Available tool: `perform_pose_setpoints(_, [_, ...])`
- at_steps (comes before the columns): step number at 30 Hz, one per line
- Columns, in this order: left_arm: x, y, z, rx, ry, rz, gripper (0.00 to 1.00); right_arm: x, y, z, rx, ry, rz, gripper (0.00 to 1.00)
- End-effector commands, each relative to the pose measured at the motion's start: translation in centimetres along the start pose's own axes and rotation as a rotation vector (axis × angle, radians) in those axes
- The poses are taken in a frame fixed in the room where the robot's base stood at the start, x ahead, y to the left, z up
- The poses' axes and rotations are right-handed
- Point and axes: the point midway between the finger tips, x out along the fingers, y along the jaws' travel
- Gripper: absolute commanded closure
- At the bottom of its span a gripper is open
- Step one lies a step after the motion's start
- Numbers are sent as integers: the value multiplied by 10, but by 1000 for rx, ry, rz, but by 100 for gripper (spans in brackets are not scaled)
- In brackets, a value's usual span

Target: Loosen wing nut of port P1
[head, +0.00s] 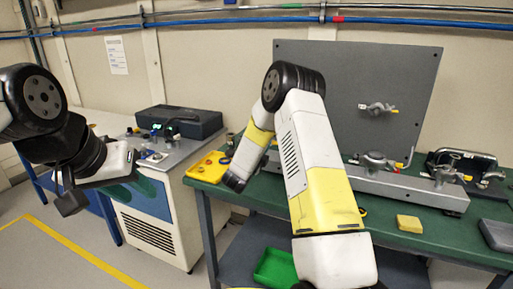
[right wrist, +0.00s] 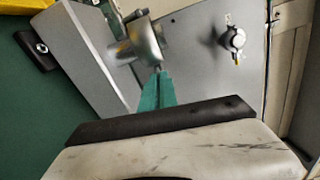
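In the right wrist view, the teal fingers of my right gripper (right wrist: 158,78) are close together. Their tips meet the small stem of a metal port fitting (right wrist: 147,42), where the wing nut (right wrist: 157,68) is; its wings are mostly hidden by the fingers. No port label is readable. In the head view, my right forearm and elbow cover that gripper.
A grey upright panel (head: 340,75) carries another fitting (head: 377,107), which also shows in the right wrist view (right wrist: 233,39). The green bench (head: 400,238) holds a yellow tray (head: 207,167) and a yellow block (head: 409,224). A green bin (head: 275,268) sits below.

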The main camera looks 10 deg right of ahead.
Motion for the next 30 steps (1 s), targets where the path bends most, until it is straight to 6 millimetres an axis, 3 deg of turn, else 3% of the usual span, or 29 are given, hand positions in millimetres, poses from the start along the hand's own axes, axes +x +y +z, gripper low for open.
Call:
perform_pose_setpoints(20, [0,0,0,0,0,0,64,0,0,1,-23,-1,0,100])
perform_pose_setpoints(30, [0,0,0,0,0,0,64,-1,0,2,-218,-3,-1,100])
